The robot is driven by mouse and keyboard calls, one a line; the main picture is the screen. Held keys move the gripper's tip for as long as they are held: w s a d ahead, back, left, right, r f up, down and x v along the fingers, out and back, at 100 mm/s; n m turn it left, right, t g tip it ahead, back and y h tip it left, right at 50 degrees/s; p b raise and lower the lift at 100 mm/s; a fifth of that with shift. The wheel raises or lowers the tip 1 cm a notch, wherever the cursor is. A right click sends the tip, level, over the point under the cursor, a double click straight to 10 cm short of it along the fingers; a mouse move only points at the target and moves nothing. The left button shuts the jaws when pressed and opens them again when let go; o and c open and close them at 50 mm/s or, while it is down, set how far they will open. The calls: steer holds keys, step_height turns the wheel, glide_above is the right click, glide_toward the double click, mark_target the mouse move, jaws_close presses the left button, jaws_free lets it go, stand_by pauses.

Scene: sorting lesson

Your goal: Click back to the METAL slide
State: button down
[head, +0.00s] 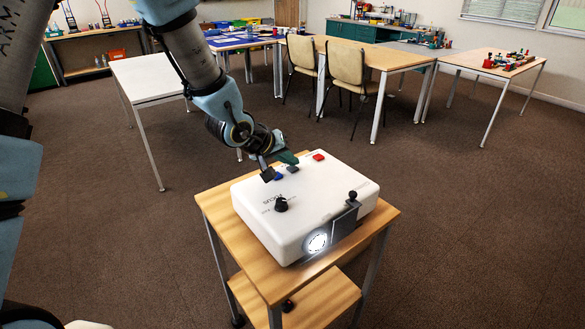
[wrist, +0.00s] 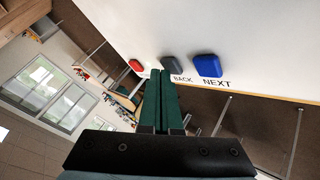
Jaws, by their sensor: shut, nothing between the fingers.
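A white projector (head: 335,190) sits on a small wooden cart. On its top are a dark grey button (wrist: 173,64) labelled BACK, a blue button (wrist: 207,66) labelled NEXT and a red button (wrist: 136,65). In the head view the blue button (head: 278,177), grey button (head: 293,169) and red button (head: 318,156) run along the far left edge. My gripper (head: 291,159) is shut and empty beside the grey button. In the wrist view its green fingertips (wrist: 160,74) lie close to the BACK button; whether they touch it I cannot tell. No projected slide is in view.
A black FOCUS knob (head: 281,204) stands on the projector's top, and a black-knobbed lever (head: 352,197) stands by the lit lens (head: 317,243). The cart (head: 213,200) has a lower shelf. A white table (head: 150,78) and chairs stand behind; carpet around the cart is clear.

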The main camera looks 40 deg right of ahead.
mark_target(290, 170)
steer(key=shift+f, duration=0.3)
steer(key=shift+r, duration=0.1)
stand_by(0.4)
steer(key=shift+r+p, duration=0.65)
steer(key=shift+r, duration=0.1)
steer(key=shift+r+p, duration=2.25)
steer(key=shift+r, duration=0.25)
